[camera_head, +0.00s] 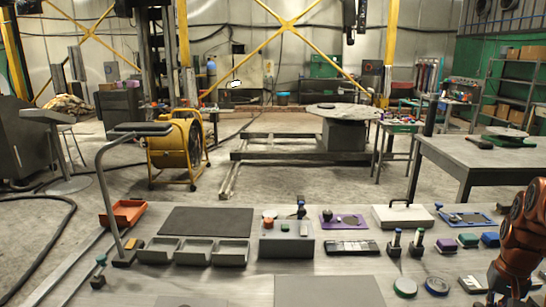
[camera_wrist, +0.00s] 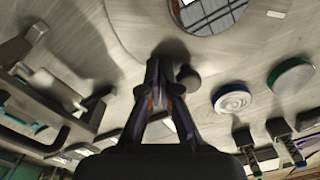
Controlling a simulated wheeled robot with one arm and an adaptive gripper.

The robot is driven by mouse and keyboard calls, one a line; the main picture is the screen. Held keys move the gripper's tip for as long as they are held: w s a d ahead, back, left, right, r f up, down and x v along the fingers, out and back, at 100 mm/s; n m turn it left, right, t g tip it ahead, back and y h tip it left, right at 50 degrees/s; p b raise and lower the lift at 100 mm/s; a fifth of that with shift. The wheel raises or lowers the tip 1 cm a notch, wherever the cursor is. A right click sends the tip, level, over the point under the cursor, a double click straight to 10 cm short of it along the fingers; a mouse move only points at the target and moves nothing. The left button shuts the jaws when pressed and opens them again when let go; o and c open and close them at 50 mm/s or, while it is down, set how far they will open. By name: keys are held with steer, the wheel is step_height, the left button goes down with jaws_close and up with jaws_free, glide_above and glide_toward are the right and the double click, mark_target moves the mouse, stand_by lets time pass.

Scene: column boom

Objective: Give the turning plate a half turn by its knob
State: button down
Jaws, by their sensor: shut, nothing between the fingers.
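In the wrist view my gripper (camera_wrist: 165,68) is shut, its fingers together with nothing between them. A dark grey rounded knob (camera_wrist: 190,79) is just right of the fingertips, partly behind the right finger. I cannot tell whether they touch. The knob appears to stand near the rim of a large pale round plate (camera_wrist: 140,22), which runs out of the picture at the top and is close in colour to the table. In the head view my orange arm reaches down at the lower right; the plate and knob cannot be made out there.
A blue-rimmed disc (camera_wrist: 232,98) and a green disc (camera_wrist: 292,77) lie right of the fingers in the wrist view. A dark glossy disc (camera_wrist: 208,14) is at its top. Upright handled tools (camera_head: 394,243), grey trays (camera_head: 195,251) and a white case (camera_head: 402,216) crowd the table.

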mark_target(477, 303)
steer(key=shift+w+a, duration=0.2)
steer(key=shift+w, duration=0.05)
steer(key=shift+w+a, duration=0.1)
steer(key=shift+w, duration=0.1)
steer(key=shift+w+a, duration=0.2)
steer(key=shift+w, duration=0.05)
steer(key=shift+w+a, duration=0.1)
stand_by(0.5)
steer(key=shift+w+a+b, duration=0.2)
steer(key=shift+b, duration=0.1)
steer(key=shift+w+a, duration=0.1)
steer(key=shift+a, duration=0.05)
steer(key=shift+w+a, duration=0.2)
steer(key=shift+a, duration=0.05)
stand_by(0.3)
steer(key=shift+a, duration=0.15)
